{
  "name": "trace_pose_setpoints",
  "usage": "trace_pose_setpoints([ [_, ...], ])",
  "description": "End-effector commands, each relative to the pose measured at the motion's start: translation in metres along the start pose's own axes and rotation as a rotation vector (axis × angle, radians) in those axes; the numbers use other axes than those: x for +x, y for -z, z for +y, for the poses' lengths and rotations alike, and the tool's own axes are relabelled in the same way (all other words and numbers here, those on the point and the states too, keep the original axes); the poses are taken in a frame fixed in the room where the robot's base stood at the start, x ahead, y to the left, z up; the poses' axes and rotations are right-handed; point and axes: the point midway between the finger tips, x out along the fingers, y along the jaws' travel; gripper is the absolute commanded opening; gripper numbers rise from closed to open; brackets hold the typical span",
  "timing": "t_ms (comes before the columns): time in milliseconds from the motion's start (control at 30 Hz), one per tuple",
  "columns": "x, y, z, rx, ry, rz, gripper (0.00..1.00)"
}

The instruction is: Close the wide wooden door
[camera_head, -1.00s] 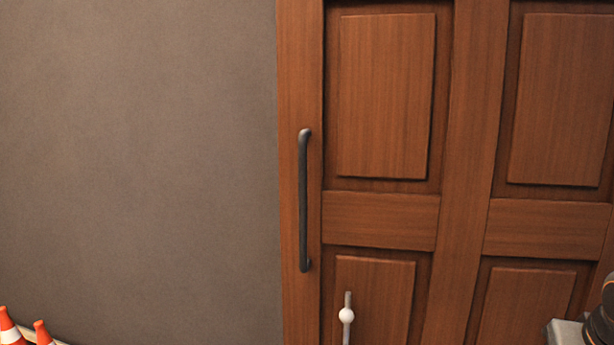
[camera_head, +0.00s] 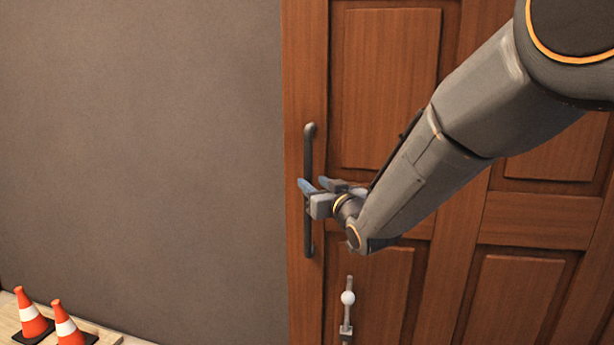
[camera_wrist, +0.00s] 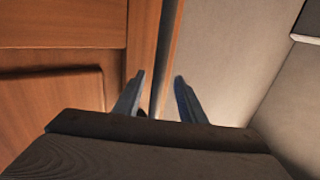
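The wide wooden door (camera_head: 460,215) is brown with raised panels and fills the right of the head view; its left edge meets the grey wall. A dark vertical bar handle (camera_head: 308,150) is fixed near that left edge. My gripper (camera_head: 316,187) is at the middle of the handle. In the wrist view, the handle (camera_wrist: 165,60) runs between the two blue-grey fingers of my gripper (camera_wrist: 160,98). The fingers stand apart with a gap on each side of the bar, so the gripper looks open around it. My arm hides part of the door.
Two orange and white traffic cones (camera_head: 32,316) stand on a pale wooden board at the lower left. The grey wall (camera_head: 140,150) left of the door is bare.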

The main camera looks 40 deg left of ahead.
Motion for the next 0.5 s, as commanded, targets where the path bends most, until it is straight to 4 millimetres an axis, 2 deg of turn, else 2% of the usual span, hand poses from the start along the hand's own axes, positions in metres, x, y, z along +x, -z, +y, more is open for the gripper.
trace_pose_setpoints([
  [233, 0.036, 0.001, 0.001, 0.001, -0.001, -0.001, 0.37],
  [500, 0.052, -0.001, 0.001, 0.0, -0.002, -0.002, 0.37],
])
